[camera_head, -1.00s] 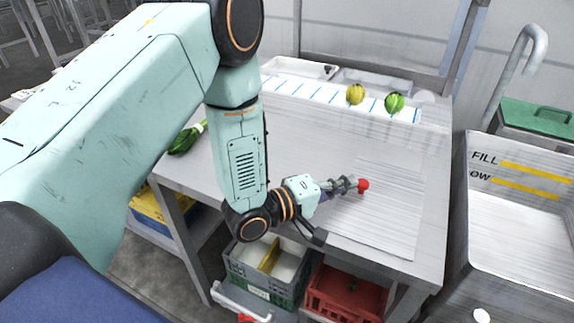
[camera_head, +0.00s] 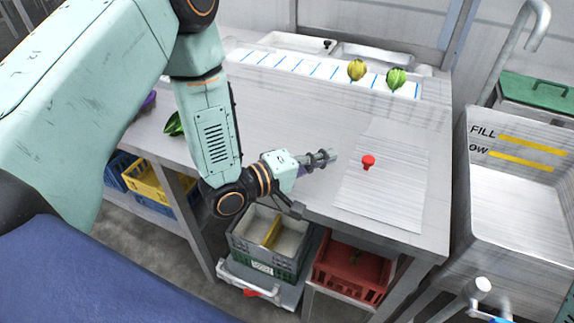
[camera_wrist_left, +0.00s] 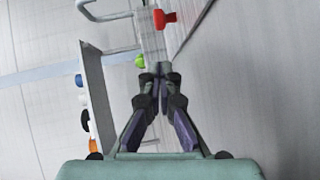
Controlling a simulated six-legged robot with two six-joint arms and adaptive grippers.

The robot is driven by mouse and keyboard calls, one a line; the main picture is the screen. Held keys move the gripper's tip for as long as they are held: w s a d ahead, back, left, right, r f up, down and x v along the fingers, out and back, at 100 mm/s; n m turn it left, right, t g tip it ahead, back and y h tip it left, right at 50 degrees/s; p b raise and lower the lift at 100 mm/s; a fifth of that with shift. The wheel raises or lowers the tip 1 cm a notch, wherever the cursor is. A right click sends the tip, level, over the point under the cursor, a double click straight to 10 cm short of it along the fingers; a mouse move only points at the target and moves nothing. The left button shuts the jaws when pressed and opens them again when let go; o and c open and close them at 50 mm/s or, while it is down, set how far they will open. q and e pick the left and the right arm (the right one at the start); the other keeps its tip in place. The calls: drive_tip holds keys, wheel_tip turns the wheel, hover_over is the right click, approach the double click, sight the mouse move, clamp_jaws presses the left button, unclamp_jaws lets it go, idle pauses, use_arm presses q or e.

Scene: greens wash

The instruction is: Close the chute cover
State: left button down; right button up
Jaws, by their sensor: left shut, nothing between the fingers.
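The chute cover (camera_head: 385,205) is a pale metal panel lying flat, level with the right part of the metal table. A red knob (camera_head: 368,162) stands up from it near its left edge. No opening shows at the panel. My left gripper (camera_head: 333,155) is shut and empty, over the table just left of the knob and apart from it. In the left wrist view the closed fingertips (camera_wrist_left: 161,68) point towards the red knob (camera_wrist_left: 165,19), with a gap between. My right gripper is not in view.
A yellow vegetable (camera_head: 357,69) and a green one (camera_head: 396,78) sit on the blue-marked white strip at the back. A sink (camera_head: 520,215) with FILL marks stands at right. A grey crate (camera_head: 262,262) and red crate (camera_head: 340,280) are below the front edge.

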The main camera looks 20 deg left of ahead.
use_arm(q)
drive_tip(key=shift+p+v, duration=0.65)
drive_tip(key=shift+v, duration=3.3)
drive_tip(key=shift+d, duration=0.1)
